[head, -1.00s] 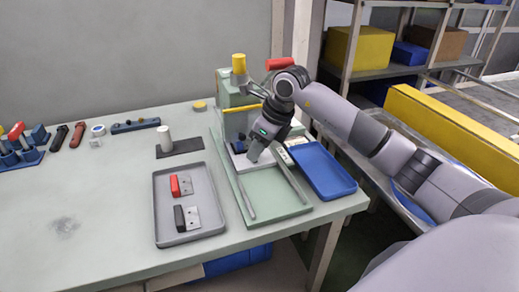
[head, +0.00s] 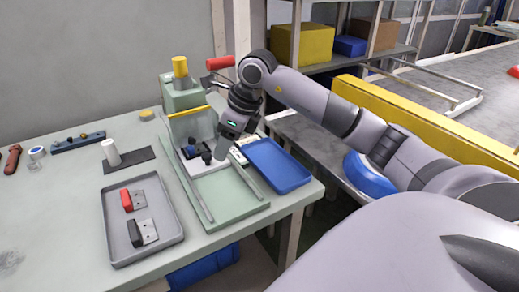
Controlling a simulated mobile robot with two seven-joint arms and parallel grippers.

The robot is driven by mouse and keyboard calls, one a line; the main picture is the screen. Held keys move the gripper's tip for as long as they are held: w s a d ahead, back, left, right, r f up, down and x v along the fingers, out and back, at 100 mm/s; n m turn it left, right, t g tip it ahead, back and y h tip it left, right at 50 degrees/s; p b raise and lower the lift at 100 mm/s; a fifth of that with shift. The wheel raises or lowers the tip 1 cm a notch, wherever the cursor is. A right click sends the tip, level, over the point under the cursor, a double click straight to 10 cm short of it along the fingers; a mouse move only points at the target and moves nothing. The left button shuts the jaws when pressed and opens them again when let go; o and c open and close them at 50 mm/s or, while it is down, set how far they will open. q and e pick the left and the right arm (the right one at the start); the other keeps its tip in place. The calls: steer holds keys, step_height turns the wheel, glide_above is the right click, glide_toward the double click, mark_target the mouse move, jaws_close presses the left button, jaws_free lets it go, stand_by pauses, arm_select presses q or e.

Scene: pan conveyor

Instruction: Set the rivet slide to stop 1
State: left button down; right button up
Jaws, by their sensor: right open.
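The rivet press stands at the right end of the table, with a green base (head: 236,197) and two metal rails. A white slide plate (head: 208,168) lies between the rails near their back end, with two dark knobs or clamps (head: 207,158) on it. My right gripper (head: 221,152) is open and points down, just right of the front dark knob. I cannot tell whether it touches the knob or the plate. The stop marks are not readable; a pale strip (head: 239,154) is partly hidden behind the gripper. My left gripper is out of view.
A blue tray (head: 278,166) lies right of the press. A grey tray (head: 116,262) with a red-handled and a black-handled part is at left. A white cylinder (head: 111,152) stands on a dark pad. A yellow-capped post (head: 180,68) and a red-handled lever (head: 220,62) rise at the back.

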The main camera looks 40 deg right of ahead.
steer(key=s+d+b, duration=0.1)
steer(key=s+d, duration=0.3)
steer(key=s, duration=0.3)
steer(key=shift+s+d+b, duration=0.15)
steer(key=shift+d+b, duration=0.05)
steer(key=shift+b, duration=0.15)
stand_by(0.4)
